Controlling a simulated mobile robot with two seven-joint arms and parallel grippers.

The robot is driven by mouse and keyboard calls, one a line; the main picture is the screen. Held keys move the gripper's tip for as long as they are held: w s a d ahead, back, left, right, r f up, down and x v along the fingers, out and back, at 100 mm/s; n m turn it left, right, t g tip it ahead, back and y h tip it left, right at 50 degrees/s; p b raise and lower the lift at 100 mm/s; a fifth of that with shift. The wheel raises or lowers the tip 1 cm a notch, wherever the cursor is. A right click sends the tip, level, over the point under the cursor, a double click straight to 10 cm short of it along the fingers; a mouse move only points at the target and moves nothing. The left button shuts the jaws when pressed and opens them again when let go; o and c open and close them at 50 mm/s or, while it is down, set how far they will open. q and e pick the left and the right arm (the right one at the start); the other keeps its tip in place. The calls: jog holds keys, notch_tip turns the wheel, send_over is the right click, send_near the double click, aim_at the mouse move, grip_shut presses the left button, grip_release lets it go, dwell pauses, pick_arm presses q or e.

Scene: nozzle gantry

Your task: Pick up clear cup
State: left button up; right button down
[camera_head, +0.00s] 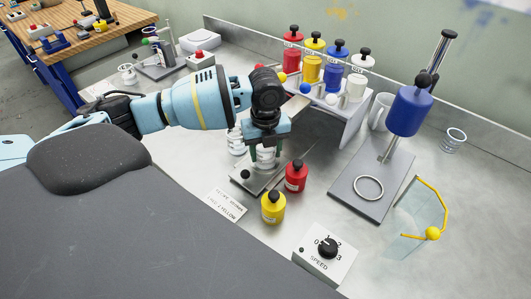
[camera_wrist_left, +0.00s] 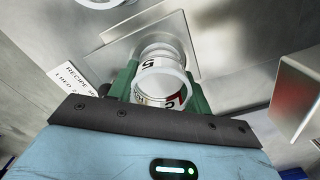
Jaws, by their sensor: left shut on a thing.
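My left gripper (camera_head: 265,155) comes down over a small grey plate (camera_head: 249,184) and is shut on a clear cup with pale rings. In the left wrist view the clear cup (camera_wrist_left: 163,88) sits between the green fingers (camera_wrist_left: 160,92), its round white rim facing the camera and printed marks on its side. I cannot tell whether its bottom touches the plate. More clear, ringed ware (camera_head: 237,141) shows just left of the gripper, partly hidden. Another clear cup (camera_head: 453,140) stands at the far right of the bench. My right gripper is not in view.
A red bottle (camera_head: 295,177) and a yellow bottle (camera_head: 273,206) stand close to the gripper. A speed box (camera_head: 325,254) is in front. Behind is a white rack (camera_head: 345,135) with several coloured bottles. A blue stirrer stand (camera_head: 371,184) and a yellow-edged clear guard (camera_head: 420,215) are right.

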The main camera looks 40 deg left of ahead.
pick_arm(q)
notch_tip(320, 180, up, 10)
dwell(0.5)
dwell(0.3)
